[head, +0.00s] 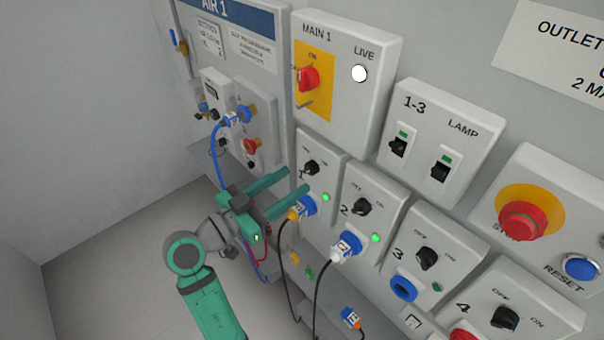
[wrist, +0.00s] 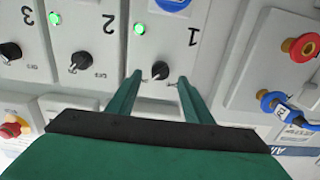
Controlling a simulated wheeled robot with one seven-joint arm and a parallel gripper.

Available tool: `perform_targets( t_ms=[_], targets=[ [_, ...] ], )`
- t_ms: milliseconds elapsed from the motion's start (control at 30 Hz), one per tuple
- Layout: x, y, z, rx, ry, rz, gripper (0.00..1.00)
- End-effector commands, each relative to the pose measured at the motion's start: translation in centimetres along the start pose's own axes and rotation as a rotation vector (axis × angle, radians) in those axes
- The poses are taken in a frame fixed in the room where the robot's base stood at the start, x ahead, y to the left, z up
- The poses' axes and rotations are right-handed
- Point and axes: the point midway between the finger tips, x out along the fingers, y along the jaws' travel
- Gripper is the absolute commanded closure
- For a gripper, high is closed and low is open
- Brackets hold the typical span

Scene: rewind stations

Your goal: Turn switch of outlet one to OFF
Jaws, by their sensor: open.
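The switch of outlet one (head: 311,167) is a small black knob on a grey box marked 1, with small labels above it. In the wrist view the knob (wrist: 160,70) sits between my two finger ends, with gaps on both sides. Its pale mark appears turned to the ON side. The green lamp of outlet one (head: 326,197) is lit, also in the wrist view (wrist: 139,28). My gripper (head: 295,181) is open and empty, its green fingers reaching toward the box; the head view does not show whether they touch it. A blue plug (head: 306,206) sits in outlet one.
Outlet two (head: 362,207) is close on the right, with a lit green lamp and a plug. Outlets three and four follow. The MAIN 1 red switch (head: 308,79) is above; air fittings with a blue hose (head: 215,150) are left. Black cables hang below.

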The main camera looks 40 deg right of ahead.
Motion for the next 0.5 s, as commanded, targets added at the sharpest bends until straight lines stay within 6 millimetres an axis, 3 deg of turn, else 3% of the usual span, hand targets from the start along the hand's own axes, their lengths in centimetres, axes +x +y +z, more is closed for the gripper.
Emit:
perform_targets(
  t_ms=[200,500],
  targets=[
    [3.3,0.1,0.0,-0.001,0.000,0.004,0.54],
    [4.6,-0.1,0.0,0.000,0.000,-0.002,0.54]
  ],
)
